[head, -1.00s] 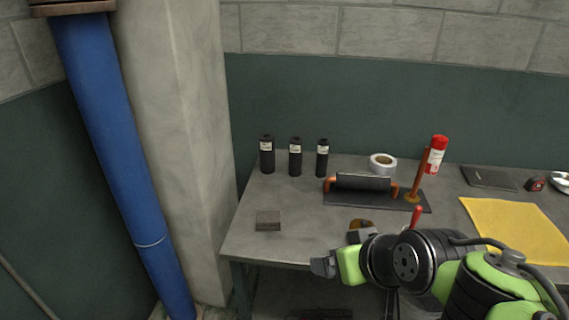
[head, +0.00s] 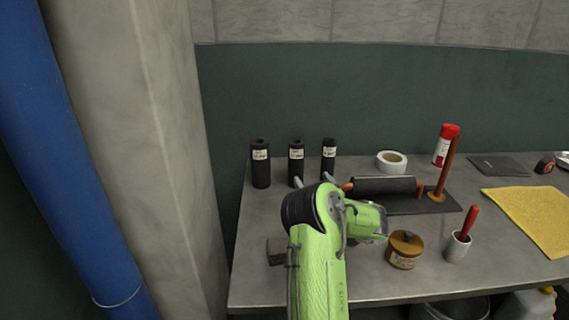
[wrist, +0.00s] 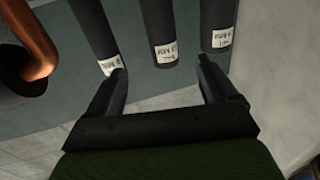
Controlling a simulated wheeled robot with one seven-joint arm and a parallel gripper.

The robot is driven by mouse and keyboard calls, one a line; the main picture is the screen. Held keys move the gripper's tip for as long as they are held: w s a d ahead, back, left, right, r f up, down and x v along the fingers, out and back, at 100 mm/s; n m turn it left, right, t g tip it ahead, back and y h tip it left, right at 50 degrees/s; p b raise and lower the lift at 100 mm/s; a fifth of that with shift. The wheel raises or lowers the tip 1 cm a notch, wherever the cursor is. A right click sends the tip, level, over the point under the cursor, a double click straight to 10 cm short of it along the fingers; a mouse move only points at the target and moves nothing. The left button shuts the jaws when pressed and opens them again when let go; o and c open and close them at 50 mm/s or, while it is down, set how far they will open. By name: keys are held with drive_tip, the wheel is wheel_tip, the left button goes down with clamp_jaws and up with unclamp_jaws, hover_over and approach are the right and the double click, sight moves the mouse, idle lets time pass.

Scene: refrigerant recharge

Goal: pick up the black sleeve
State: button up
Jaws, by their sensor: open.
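Three black sleeves with white labels stand upright in a row at the back left of the table: left (head: 261,165), middle (head: 296,163) and right (head: 329,158). The label text is too small to read. My gripper (head: 313,180) is open and empty, its fingertips in front of the middle and right sleeves. In the wrist view my gripper (wrist: 162,68) has its fingers spread, with the middle sleeve (wrist: 158,25) appearing between and beyond them. One fingertip overlaps the label of an outer sleeve (wrist: 92,25); I cannot tell whether they touch.
A dark roll (head: 384,186) on a copper pipe lies right of the sleeves, on a dark mat. White tape (head: 391,162), a red-topped can (head: 445,146), a brown jar (head: 404,250) and a cup (head: 458,247) stand further right. A dark block (head: 275,252) sits front left. A blue pipe (head: 45,130) stands left.

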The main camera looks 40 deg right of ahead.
sight(299, 159)
drive_tip(key=x, duration=0.3)
drive_tip(key=p+x, duration=0.1)
drive_tip(key=x, duration=0.2)
drive_tip(key=p+x, duration=0.1)
drive_tip(key=x, duration=0.2)
drive_tip(key=shift+w+a+r, duration=0.1)
drive_tip(key=shift+w+a, duration=0.1)
drive_tip(key=shift+w, duration=0.05)
drive_tip(key=x, duration=0.5)
drive_tip(key=shift+w+d+r, duration=0.15)
drive_tip(key=shift+d+r, duration=0.05)
drive_tip(key=shift+r, duration=0.05)
drive_tip(key=shift+c, duration=0.2)
drive_tip(key=c, duration=1)
drive_tip(key=shift+r, duration=0.1)
